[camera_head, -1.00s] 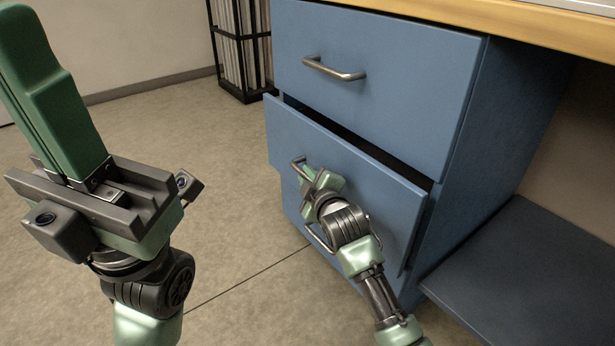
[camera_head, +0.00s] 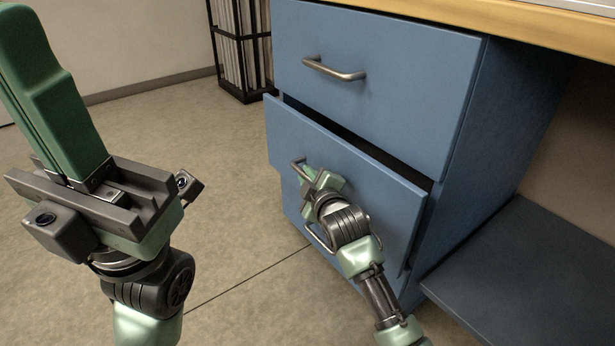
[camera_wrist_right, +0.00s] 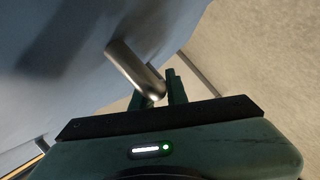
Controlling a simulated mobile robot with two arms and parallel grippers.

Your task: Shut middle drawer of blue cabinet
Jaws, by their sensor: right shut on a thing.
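The blue cabinet (camera_head: 490,110) stands under a desk top. Its middle drawer (camera_head: 375,185) is pulled out a little, with a dark gap above its front. My right gripper (camera_head: 308,180) is shut on the middle drawer's metal handle (camera_head: 297,162) and hides part of it. In the right wrist view the handle (camera_wrist_right: 135,70) runs down to my right gripper's dark green fingers (camera_wrist_right: 172,88), close to the blue front. My left gripper (camera_head: 45,85) points up at the left, away from the cabinet, its long green fingers together and empty.
The top drawer (camera_head: 385,70) is closed, with its own handle (camera_head: 334,69). A lower handle (camera_head: 318,240) shows behind my right arm. A dark shelf (camera_head: 530,270) adjoins the cabinet at right. A black rack (camera_head: 240,50) stands behind. The floor (camera_head: 235,200) at left is clear.

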